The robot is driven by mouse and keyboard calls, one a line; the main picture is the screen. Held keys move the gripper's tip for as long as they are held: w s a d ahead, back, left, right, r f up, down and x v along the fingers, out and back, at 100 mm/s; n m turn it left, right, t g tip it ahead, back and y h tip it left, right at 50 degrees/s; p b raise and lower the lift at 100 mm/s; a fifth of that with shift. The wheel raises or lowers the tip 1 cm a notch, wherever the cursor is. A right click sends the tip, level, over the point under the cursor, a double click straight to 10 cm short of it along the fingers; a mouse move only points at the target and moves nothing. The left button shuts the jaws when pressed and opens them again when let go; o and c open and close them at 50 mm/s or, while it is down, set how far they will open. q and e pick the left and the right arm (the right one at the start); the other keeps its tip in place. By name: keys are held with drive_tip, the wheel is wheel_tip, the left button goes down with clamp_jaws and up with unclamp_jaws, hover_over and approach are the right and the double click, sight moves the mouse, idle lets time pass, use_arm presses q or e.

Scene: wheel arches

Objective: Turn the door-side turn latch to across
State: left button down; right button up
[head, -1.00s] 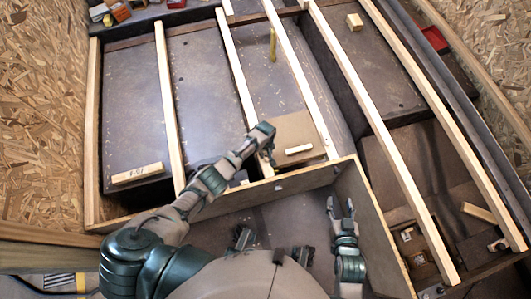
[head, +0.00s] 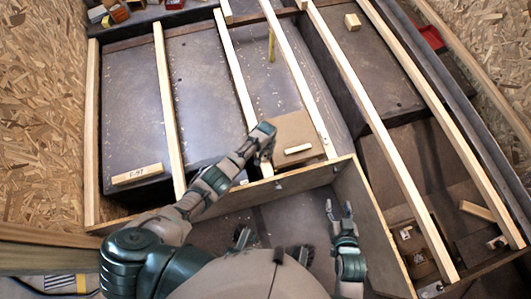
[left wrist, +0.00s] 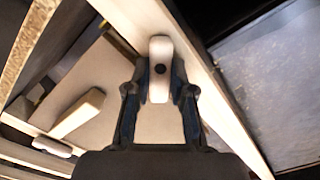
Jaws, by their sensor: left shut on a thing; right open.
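The turn latch (left wrist: 159,50) is a pale, round-ended bar with a dark pivot, on a wooden batten (left wrist: 232,125) in the left wrist view. It stands at an angle to the batten. My left gripper (left wrist: 160,95) is shut on this latch, one finger on each side. In the head view my left gripper (head: 266,150) is at the batten beside the tan panel (head: 290,129) and hides most of the latch. The panel carries a pale bar (head: 298,149), also in the left wrist view (left wrist: 78,113). My right gripper (head: 340,211) is open and empty.
Long wooden battens (head: 168,110) cross the dark arch panels. A labelled wooden block (head: 137,174) lies at the left. A low wooden board (head: 378,220) stands right of my right gripper. A small wooden block (head: 352,21) and a yellow upright piece (head: 271,46) are further back.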

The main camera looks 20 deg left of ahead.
use_arm(q)
drive_tip(key=m, duration=0.4)
drive_tip(key=shift+d+m, duration=0.2)
drive_tip(key=shift+m, duration=0.1)
drive_tip(key=shift+s+d+m, duration=0.1)
drive_tip(key=shift+s+m, duration=0.05)
drive_tip(key=shift+m, duration=2.45)
use_arm(e)
drive_tip(key=shift+s+d+f, duration=0.2)
use_arm(q)
drive_tip(key=c, duration=1)
unclamp_jaws()
use_arm(e)
drive_tip(key=shift+s, duration=0.15)
use_arm(q)
wheel_tip(320, 180, up, 12)
